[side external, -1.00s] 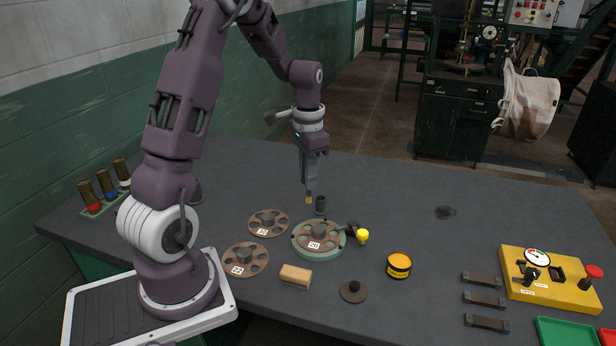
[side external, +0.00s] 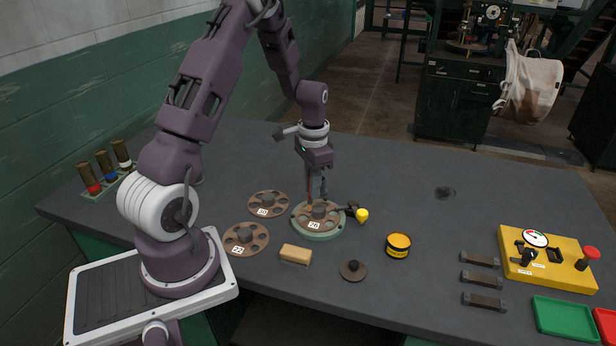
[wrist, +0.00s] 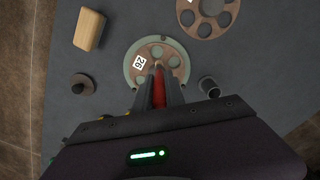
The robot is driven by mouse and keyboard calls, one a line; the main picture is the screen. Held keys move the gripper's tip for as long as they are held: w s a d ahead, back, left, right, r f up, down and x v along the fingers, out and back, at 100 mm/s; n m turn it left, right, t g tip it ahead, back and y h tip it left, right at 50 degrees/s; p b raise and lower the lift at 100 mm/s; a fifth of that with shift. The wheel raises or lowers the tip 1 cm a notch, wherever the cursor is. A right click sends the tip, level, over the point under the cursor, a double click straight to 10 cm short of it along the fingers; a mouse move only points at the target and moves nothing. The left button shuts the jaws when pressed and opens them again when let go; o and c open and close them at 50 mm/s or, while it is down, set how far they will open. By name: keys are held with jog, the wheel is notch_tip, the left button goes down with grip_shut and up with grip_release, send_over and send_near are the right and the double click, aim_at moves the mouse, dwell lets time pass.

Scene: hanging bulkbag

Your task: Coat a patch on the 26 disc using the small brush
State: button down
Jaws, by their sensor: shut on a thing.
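The 26 disc (side external: 301,217) is brown with round holes, a raised hub and a white label. It lies on a round pale green base (side external: 318,237); the wrist view shows the disc too (wrist: 172,50). My gripper (side external: 316,197) is shut on the small brush, pointing down over the disc. The brush's red handle (wrist: 158,88) shows between the fingers in the wrist view, its tip over the disc near the middle. I cannot tell whether the tip touches the disc. The fingers partly hide the disc and hub.
Two similar discs, 22 (side external: 260,235) and another (side external: 267,194), lie left. A tan block (side external: 296,254), dark knobbed disc (side external: 353,270) and yellow tin (side external: 398,246) are in front. A yellow-knobbed part (side external: 361,215) sits beside the base.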

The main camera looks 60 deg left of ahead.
jog(key=w+d, duration=0.3)
jog(key=shift+s+a+f, duration=0.2)
jog(key=shift+s+a, duration=0.5)
jog(key=shift+a, duration=0.1)
jog(key=shift+s+a+f, duration=0.55)
jog(key=shift+s+f, duration=0.05)
jog(key=shift+s+a+f, duration=0.2)
jog(key=shift+s+a, duration=0.3)
jog(key=shift+s, duration=0.05)
jog(key=shift+a, duration=0.25)
jog(key=shift+w+d+r, duration=0.15)
jog(key=shift+w+d, duration=1.25)
jog(key=shift+w, duration=0.05)
jog(key=shift+w+d+r, duration=0.2)
jog(key=shift+w+d, duration=0.35)
jog(key=shift+s+a, duration=0.15)
jog(key=shift+a, duration=0.1)
jog(key=shift+s+a+f, duration=0.5)
jog(key=shift+s+a, duration=0.3)
jog(key=shift+s, duration=0.1)
jog(key=shift+s+a, duration=0.8)
jog(key=shift+s+a+r, duration=0.1)
jog(key=shift+r, duration=0.2)
notch_tip(320, 180, up, 11)
jog(key=shift+f, duration=0.2)
